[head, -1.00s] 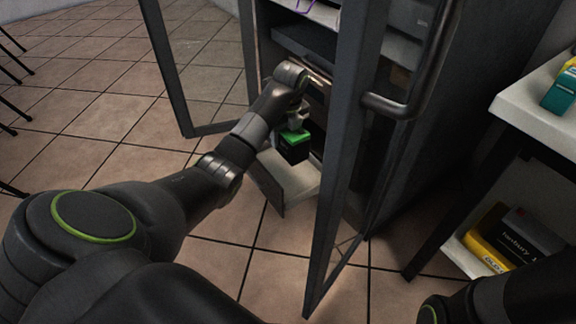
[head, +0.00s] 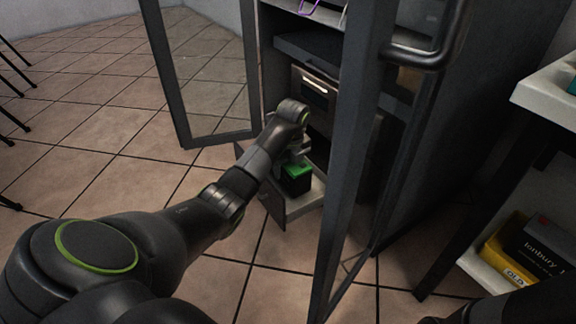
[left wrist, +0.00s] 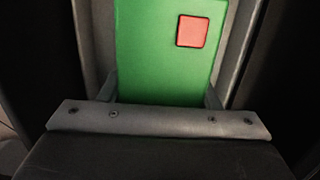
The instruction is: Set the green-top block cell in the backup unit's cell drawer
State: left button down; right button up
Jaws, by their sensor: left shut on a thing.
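The green-top block cell (head: 297,175) has a black body and a bright green top. It sits at my left gripper (head: 293,158), low inside the open cabinet, at the pulled-out drawer (head: 306,197). In the left wrist view the green top (left wrist: 155,55), with a red square on it, fills the middle between the grey fingers. My left gripper is shut on the cell. Whether the cell's bottom touches the drawer floor I cannot tell. The backup unit (head: 314,92) has a lit strip on its front and stands behind my wrist. My right gripper is not in view.
The cabinet's left door (head: 185,85) and right door (head: 345,170) stand open on both sides of my arm. A white side table (head: 545,100) at right has yellow and black boxes (head: 525,250) on its lower shelf.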

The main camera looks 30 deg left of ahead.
pick_arm(q)
jog(key=shift+w+f, duration=0.15)
jog(key=shift+f, duration=0.2)
jog(key=c, duration=0.9)
grip_release()
jog(key=shift+f, duration=0.2)
jog(key=o, duration=0.4)
jog(key=shift+r, duration=0.1)
